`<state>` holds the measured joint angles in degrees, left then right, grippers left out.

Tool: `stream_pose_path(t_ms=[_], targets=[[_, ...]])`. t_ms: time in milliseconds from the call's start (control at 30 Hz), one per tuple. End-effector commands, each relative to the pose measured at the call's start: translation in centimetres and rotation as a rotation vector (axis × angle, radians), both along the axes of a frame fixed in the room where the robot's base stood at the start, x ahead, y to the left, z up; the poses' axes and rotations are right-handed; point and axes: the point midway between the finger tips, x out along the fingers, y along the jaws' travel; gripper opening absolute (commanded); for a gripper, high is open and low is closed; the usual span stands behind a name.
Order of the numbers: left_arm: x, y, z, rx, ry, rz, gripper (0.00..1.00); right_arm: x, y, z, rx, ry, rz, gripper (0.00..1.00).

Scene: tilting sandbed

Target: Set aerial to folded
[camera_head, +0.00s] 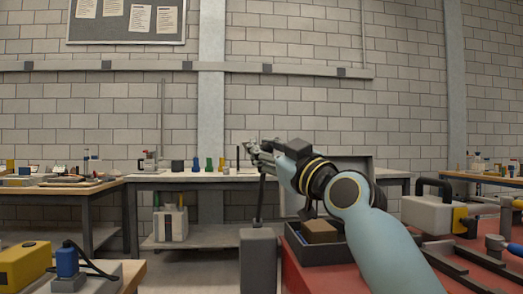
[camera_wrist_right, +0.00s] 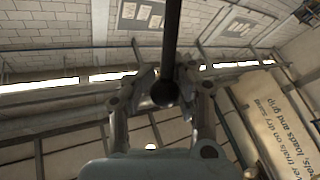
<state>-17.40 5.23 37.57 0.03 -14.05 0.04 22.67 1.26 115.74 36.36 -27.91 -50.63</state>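The aerial (camera_head: 261,200) is a thin dark rod in the head view. It stands nearly upright on a grey box (camera_head: 258,262), and its top end reaches my right gripper (camera_head: 258,155). In the right wrist view the aerial (camera_wrist_right: 171,40) runs down from the top edge to a dark rounded end between the two fingers of my right gripper (camera_wrist_right: 168,78). The fingers flank the rod closely, but whether they press on it is unclear. My left gripper is not in view.
A red-topped bench (camera_head: 307,278) with a dark tray (camera_head: 315,251) holding a brown block (camera_head: 319,231) lies under my right arm. A grey case with a black handle (camera_head: 428,213) stands to the right. A yellow box (camera_head: 24,263) and a blue device (camera_head: 67,262) are at lower left.

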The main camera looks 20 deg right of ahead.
Motion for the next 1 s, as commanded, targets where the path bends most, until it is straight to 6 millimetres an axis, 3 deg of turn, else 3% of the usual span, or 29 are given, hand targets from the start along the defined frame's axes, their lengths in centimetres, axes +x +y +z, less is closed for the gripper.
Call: stream_pose_path(t_ms=[33, 267, 633, 1000], targets=[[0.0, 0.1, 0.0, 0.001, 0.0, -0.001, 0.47, -0.2, -0.1, 0.6, 0.003, -0.014, -0.002, 0.2], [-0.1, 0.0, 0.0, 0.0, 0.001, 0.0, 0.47, -0.1, 0.0, 0.5, 0.003, -0.01, 0.001, 0.48], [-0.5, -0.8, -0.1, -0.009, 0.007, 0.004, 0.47, -0.8, -0.3, -0.2, 0.002, -0.003, 0.001, 0.48], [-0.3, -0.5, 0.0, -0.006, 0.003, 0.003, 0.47, -7.8, -2.5, -2.7, -0.003, -0.001, -0.001, 0.48]])
